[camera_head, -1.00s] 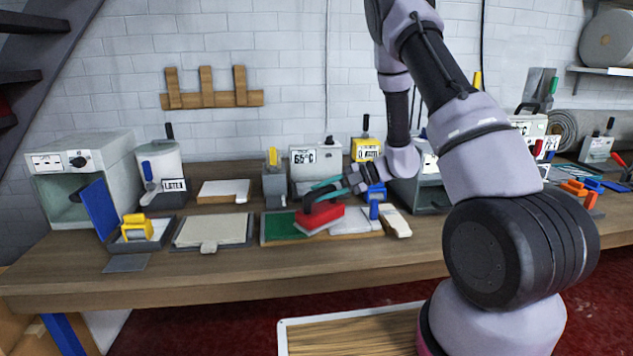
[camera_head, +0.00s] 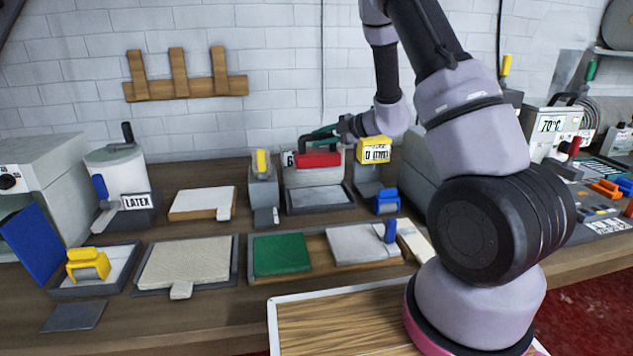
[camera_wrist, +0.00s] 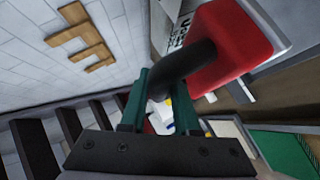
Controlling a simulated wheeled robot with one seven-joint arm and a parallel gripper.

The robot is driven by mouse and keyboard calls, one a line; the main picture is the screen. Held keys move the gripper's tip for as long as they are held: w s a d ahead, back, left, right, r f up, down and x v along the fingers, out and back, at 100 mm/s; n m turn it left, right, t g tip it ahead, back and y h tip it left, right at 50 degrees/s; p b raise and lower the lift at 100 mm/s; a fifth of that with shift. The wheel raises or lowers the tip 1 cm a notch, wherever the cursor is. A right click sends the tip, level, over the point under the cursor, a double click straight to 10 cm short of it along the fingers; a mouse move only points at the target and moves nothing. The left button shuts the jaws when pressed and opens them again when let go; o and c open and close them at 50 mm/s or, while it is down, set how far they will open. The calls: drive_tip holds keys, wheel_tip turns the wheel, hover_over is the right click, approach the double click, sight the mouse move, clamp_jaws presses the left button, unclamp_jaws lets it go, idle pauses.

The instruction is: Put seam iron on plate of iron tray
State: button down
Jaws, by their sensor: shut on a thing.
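The seam iron (camera_head: 318,160) has a red body and a dark curved handle. My gripper (camera_head: 325,134) is shut on its handle and holds it in the air. In the wrist view, the teal fingers of my gripper (camera_wrist: 162,95) close around the black handle, with the red seam iron (camera_wrist: 232,45) beyond them. The iron tray (camera_head: 319,208) stands at the back of the bench with a grey plate and a display box behind it. The iron appears above the plate, in front of the box, and hides most of its display. A gap shows between iron and plate.
A green pad (camera_head: 281,254) and a pale pad (camera_head: 360,244) lie on a wooden board in front. A yellow-handled tool block (camera_head: 262,185) stands close left of the tray. A stand with a yellow display (camera_head: 374,152) and a blue clamp (camera_head: 387,201) are close right.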

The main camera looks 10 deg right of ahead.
sight(320, 166)
drive_tip(key=shift+w+f, duration=0.15)
drive_tip(key=shift+f, duration=4.65)
drive_tip(key=c, duration=0.6)
unclamp_jaws()
drive_tip(key=shift+f, duration=0.15)
drive_tip(key=shift+c, duration=0.2)
